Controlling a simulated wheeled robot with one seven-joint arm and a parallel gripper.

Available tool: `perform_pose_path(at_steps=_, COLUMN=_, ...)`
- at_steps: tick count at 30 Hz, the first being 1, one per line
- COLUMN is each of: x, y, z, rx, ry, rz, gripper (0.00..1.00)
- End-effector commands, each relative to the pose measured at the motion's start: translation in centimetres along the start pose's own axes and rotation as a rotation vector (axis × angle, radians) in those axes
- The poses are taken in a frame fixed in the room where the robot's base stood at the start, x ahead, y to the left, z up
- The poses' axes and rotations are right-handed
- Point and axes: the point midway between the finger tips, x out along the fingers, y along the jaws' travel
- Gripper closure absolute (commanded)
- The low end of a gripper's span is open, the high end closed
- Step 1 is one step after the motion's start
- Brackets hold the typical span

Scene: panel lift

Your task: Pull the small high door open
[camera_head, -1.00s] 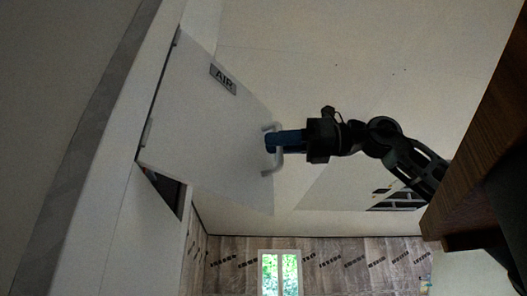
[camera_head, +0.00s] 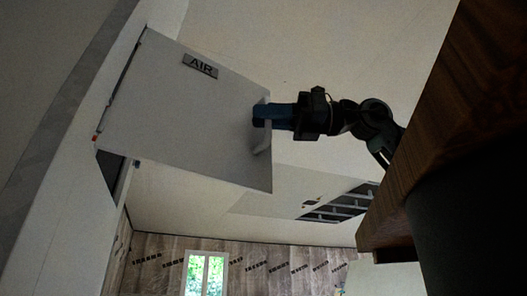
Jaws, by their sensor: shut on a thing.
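The small high door (camera_head: 180,115) is a pale panel with a grey "AIR" label (camera_head: 200,66). It stands swung out from the wall, with its hinge side at the left. A dark opening (camera_head: 110,172) shows at its lower left. A light curved handle (camera_head: 263,139) sits near the door's right edge. My gripper (camera_head: 262,116) has blue fingers and is shut on the handle, coming from the right. The fingers hide part of the handle.
A brown wooden edge (camera_head: 425,125) fills the right side, close to the camera. A ceiling panel with a dark grille (camera_head: 338,204) lies behind the door. A window (camera_head: 205,273) in a wood-patterned wall (camera_head: 160,262) shows at the bottom.

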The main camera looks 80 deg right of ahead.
Motion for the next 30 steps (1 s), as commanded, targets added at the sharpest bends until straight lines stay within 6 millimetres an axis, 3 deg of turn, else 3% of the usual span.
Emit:
perform_pose_path(at_steps=15, x=-0.06, y=0.3, z=0.04, rx=-0.003, ry=0.0, rz=0.001, gripper=1.0)
perform_pose_path(at_steps=16, x=-0.06, y=0.29, z=0.04, rx=-0.003, ry=0.0, rz=0.001, gripper=0.8)
perform_pose_path(at_steps=20, x=-0.07, y=0.27, z=0.04, rx=-0.002, ry=0.0, rz=0.0, gripper=0.67)
perform_pose_path(at_steps=30, x=-0.09, y=0.18, z=0.04, rx=-0.001, ry=0.0, rz=0.001, gripper=0.65)
